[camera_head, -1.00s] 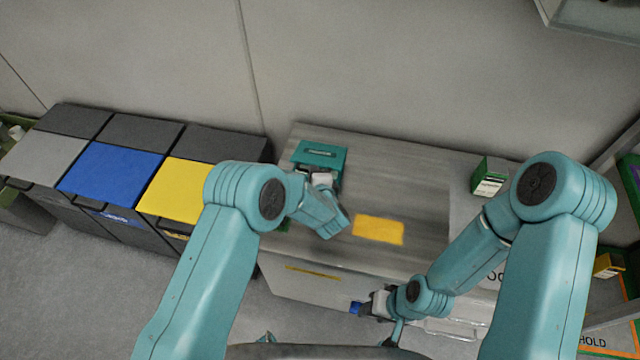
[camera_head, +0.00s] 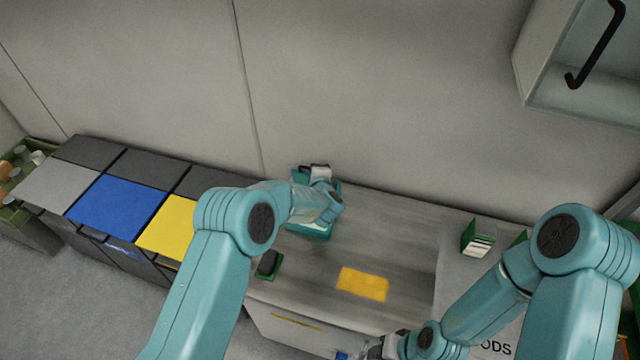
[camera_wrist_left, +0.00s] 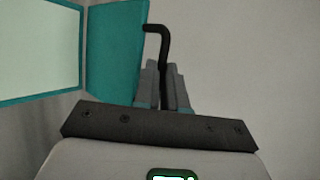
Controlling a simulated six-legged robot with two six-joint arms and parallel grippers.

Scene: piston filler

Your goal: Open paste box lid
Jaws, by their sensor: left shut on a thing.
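The teal paste box (camera_head: 310,232) stands at the back left of the grey worktop, its pale inside partly showing. Its teal lid (camera_head: 299,174) stands raised at the back, mostly behind my left gripper (camera_head: 320,172). In the left wrist view the lid (camera_wrist_left: 115,50) stands upright beside the pale, teal-rimmed box opening (camera_wrist_left: 38,50). There my left gripper (camera_wrist_left: 165,88) is shut on the black hooked lid handle (camera_wrist_left: 164,50). My right gripper (camera_head: 370,349) is low at the bottom edge by the worktop front; its fingers are too small and cut off to judge.
A yellow pad (camera_head: 362,284) lies on the worktop (camera_head: 400,235). A small green tray with a dark item (camera_head: 268,264) sits at its left edge. A green box (camera_head: 477,240) stands at right. Grey, blue and yellow-topped bins (camera_head: 116,206) stand left. A cabinet (camera_head: 575,80) hangs upper right.

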